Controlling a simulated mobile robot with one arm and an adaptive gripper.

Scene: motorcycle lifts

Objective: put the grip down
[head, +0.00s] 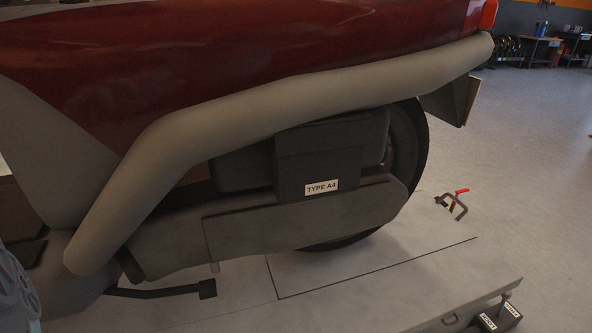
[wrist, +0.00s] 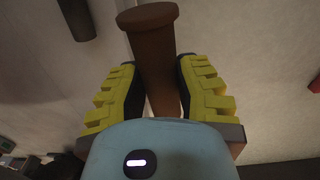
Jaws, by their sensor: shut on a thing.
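The grip (wrist: 150,45) is a brown cylinder with a flared, rounded end. In the wrist view it stands between the two yellow ribbed fingers of my gripper (wrist: 158,85). The fingers are shut on it, one on each side, and its flared end sticks out past the fingertips. Its lower part is hidden behind the pale blue gripper body. Neither the grip nor my gripper can be made out in the head view.
A dark red motorcycle (head: 250,55) with a grey pipe fills much of the head view. A box labelled TYPE A4 (head: 330,160) is at its side. A red-handled clamp (head: 452,204) and labelled dark boxes (head: 497,318) are at right. Open floor (head: 530,150) lies beyond.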

